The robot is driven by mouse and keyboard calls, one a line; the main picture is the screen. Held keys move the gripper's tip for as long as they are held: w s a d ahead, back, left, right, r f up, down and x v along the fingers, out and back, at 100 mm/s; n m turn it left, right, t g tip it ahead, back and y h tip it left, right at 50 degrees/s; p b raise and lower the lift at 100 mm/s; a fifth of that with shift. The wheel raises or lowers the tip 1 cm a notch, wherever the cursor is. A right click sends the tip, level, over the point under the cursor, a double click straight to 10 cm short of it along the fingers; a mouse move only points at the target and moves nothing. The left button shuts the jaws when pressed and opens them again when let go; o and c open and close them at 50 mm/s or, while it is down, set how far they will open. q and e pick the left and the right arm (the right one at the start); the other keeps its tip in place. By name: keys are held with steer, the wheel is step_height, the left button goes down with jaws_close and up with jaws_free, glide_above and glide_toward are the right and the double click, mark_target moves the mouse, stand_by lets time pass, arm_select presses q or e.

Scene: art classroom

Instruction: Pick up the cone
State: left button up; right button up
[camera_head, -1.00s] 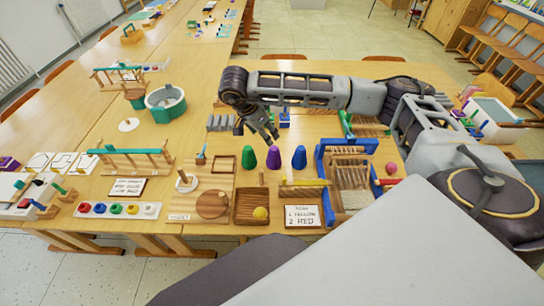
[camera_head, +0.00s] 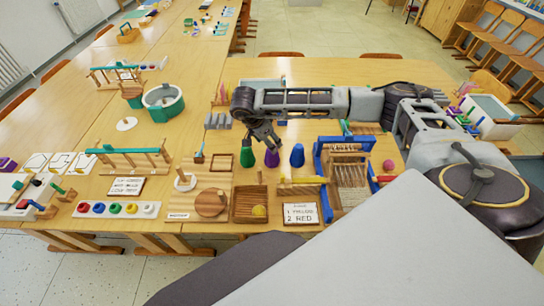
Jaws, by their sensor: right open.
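Three cones stand upright in a row on the table: a green cone (camera_head: 247,158), a purple cone (camera_head: 271,160) and a blue cone (camera_head: 297,156). My right gripper (camera_head: 262,144) is open and points down at the purple cone, close to its top. It covers part of that cone's upper end. I cannot tell whether the fingers touch the cone. My left gripper is not in view.
A wooden tray (camera_head: 235,205) with a yellow ball (camera_head: 259,211) lies in front of the cones. A blue-framed loom (camera_head: 321,165) and a pink ball (camera_head: 389,166) are to the right. A small wooden frame (camera_head: 221,157) is to the left.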

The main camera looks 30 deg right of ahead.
mark_target(272, 155)
steer(key=shift+d+f, duration=0.15)
steer(key=shift+f, duration=0.25)
steer(key=shift+w+d+f, duration=0.1)
steer(key=shift+d+f, duration=0.05)
steer(key=shift+f, duration=0.25)
steer(key=x, duration=0.3)
steer(key=shift+w+f+p, duration=0.15)
steer(key=shift+f+p, duration=0.1)
steer(key=shift+p, duration=0.1)
steer(key=shift+d+f, duration=0.15)
steer(key=shift+f, duration=0.25)
steer(key=shift+c, duration=0.6)
steer(key=c, duration=1.2)
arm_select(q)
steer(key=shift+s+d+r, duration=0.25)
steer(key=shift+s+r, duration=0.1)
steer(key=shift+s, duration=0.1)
arm_select(e)
jaws_close()
